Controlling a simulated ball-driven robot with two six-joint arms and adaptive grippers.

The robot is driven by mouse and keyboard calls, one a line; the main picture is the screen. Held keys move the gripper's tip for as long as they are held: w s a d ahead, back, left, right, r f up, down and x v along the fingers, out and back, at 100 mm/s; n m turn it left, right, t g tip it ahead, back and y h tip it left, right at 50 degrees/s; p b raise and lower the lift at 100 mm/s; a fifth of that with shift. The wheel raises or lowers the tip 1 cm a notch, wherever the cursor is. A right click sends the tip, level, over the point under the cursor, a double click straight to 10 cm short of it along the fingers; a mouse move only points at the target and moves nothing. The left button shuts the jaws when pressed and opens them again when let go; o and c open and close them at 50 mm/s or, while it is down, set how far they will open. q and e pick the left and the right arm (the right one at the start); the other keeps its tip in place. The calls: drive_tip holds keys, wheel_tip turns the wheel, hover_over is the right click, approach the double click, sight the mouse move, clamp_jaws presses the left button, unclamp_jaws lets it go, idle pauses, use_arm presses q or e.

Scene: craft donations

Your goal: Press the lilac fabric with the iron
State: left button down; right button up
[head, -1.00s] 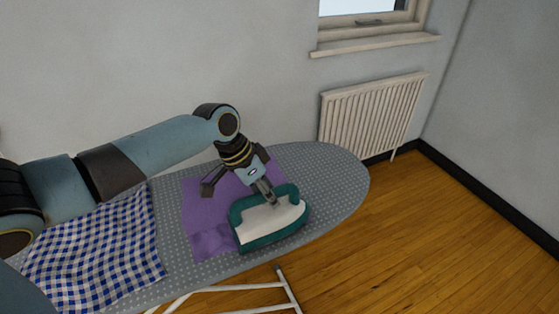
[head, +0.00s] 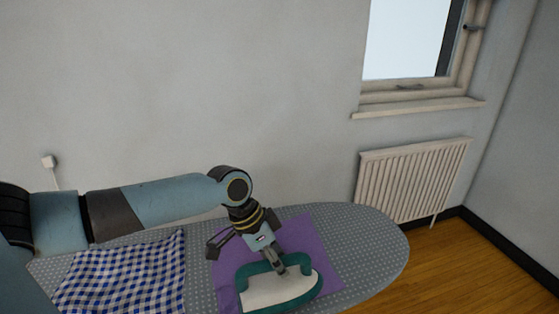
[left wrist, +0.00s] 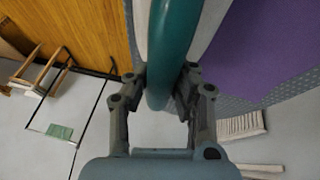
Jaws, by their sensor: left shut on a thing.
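The lilac fabric (head: 312,247) lies on the grey dotted ironing board, and it also shows in the left wrist view (left wrist: 250,50). The iron (head: 277,289), with a pale body and teal trim, rests over the near part of the fabric and hides some of it. My left gripper (head: 279,266) is shut on the iron's teal handle. In the left wrist view the handle (left wrist: 172,50) runs between the two fingers. The iron's near edge is cut off by the bottom of the head view. My right gripper is not in view.
A blue-and-white checked cloth (head: 125,276) lies on the ironing board (head: 375,240) left of the fabric. The board's rounded right end is bare. A radiator (head: 415,180) stands against the wall behind it. The wooden floor (head: 470,260) at right is clear.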

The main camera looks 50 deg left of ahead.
use_arm(q)
drive_tip(key=s+a, duration=0.5)
drive_tip(key=s, duration=0.8)
drive_tip(key=shift+a, duration=0.2)
drive_tip(key=shift+d, duration=0.15)
idle(0.7)
